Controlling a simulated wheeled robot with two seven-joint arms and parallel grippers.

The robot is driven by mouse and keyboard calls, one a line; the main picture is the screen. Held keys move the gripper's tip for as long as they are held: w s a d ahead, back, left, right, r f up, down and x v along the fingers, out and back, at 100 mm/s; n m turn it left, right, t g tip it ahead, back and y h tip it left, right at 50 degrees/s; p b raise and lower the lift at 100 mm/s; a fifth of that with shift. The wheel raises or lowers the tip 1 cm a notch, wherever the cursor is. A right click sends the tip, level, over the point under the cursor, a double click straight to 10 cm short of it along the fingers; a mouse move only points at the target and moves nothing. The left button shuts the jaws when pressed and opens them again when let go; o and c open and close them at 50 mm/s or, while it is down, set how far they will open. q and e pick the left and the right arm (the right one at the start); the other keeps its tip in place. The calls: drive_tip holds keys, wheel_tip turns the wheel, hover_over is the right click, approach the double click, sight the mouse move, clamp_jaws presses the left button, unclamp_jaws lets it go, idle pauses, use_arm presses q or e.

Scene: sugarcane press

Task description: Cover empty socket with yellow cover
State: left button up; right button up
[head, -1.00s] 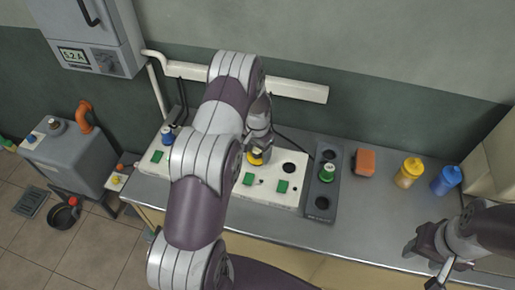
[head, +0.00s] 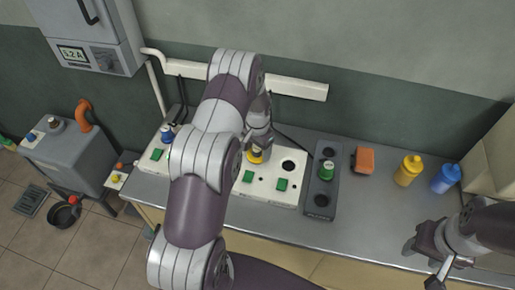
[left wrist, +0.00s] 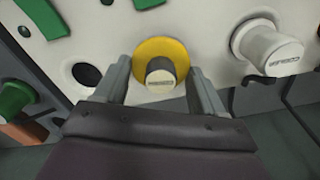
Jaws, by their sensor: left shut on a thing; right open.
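The yellow cover (head: 256,155) is a round yellow disc with a pale knob, over the white socket panel (head: 262,190). My left gripper (head: 258,148) is shut on it. In the left wrist view, the yellow cover (left wrist: 162,52) sits between the two fingers (left wrist: 160,88); I cannot tell whether it touches the panel. An empty socket (head: 291,166), a dark round hole, lies to the right of the cover; it shows at the left in the wrist view (left wrist: 87,74). My right gripper (head: 436,281) is open and empty over the right front of the table. My left arm hides part of the panel.
A grey block (head: 317,199) holds a green cap (head: 326,171) right of the panel. Further right are an orange block (head: 364,160), a yellow bottle (head: 408,171) and a blue bottle (head: 446,178). A blue cover (head: 168,133) is at the panel's left. The table's middle right is clear.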

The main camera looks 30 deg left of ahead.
sight(258, 148)
use_arm(q)
drive_tip(key=shift+f+b, duration=0.5)
drive_tip(key=shift+f, duration=0.1)
idle(0.3)
drive_tip(key=o, duration=0.7)
drive_tip(key=shift+o, duration=0.2)
drive_tip(key=shift+r, duration=0.1)
wheel_tip(258, 148, up, 11)
drive_tip(key=p, duration=0.8)
